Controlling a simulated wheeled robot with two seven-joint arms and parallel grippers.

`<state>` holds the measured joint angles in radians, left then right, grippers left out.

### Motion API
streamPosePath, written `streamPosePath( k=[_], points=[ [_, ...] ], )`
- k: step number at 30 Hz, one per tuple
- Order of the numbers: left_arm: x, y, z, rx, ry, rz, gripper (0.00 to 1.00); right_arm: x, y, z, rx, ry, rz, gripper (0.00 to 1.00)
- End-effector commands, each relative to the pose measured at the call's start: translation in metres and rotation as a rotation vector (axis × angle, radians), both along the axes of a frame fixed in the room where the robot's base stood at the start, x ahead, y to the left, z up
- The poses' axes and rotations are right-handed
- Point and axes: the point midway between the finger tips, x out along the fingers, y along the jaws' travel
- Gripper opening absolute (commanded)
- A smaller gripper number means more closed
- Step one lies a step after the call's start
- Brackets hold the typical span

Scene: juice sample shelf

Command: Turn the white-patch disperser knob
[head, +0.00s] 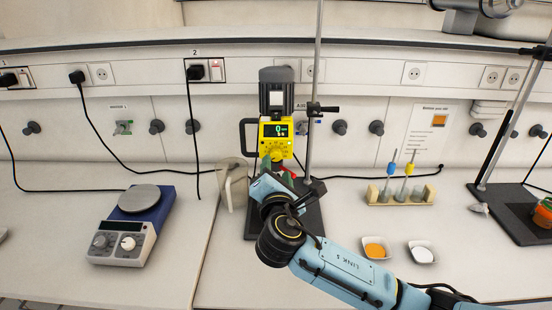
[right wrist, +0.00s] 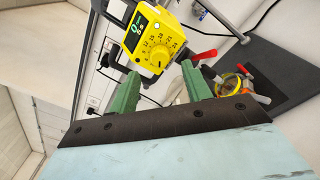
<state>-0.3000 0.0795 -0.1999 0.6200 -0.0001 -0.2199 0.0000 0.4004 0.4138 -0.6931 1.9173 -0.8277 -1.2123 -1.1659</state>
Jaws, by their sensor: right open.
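The disperser (head: 276,128) is a yellow unit with a dark motor on a stand, and its lit display reads 0. Its round yellow knob (head: 274,153), ringed by a number scale, is on the front below the display. In the right wrist view the knob (right wrist: 159,54) shows just beyond the fingertips. My right gripper (head: 278,172) is just in front of and below the knob. In the right wrist view its green fingers (right wrist: 162,82) are apart with nothing between them, and no contact with the knob shows. My left gripper is out of view.
A clear beaker (head: 232,186) stands left of the disperser's dark base plate. A hotplate (head: 130,225) is at left. Two dishes of powder (head: 377,248) and a tube rack (head: 400,197) are at right. A red-handled clamp (right wrist: 204,56) is near the right finger.

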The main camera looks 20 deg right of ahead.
Motion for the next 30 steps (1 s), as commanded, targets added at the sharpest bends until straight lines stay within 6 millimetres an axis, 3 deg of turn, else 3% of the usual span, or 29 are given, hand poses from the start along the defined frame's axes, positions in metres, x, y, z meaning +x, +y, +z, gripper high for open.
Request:
streamPosePath(
  k=[3,9,21,30],
  points=[
    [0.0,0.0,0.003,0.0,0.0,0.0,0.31,0.022,-0.009,0.001,-0.002,0.0,-0.002,0.49],
    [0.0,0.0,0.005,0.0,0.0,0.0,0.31,0.042,-0.016,0.0,0.0,0.0,0.0,0.49],
    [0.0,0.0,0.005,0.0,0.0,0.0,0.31,0.047,-0.018,-0.001,0.002,0.001,0.001,0.47],
    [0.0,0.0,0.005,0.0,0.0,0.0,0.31,0.047,-0.018,-0.001,0.002,0.001,0.001,0.08]
  ],
)
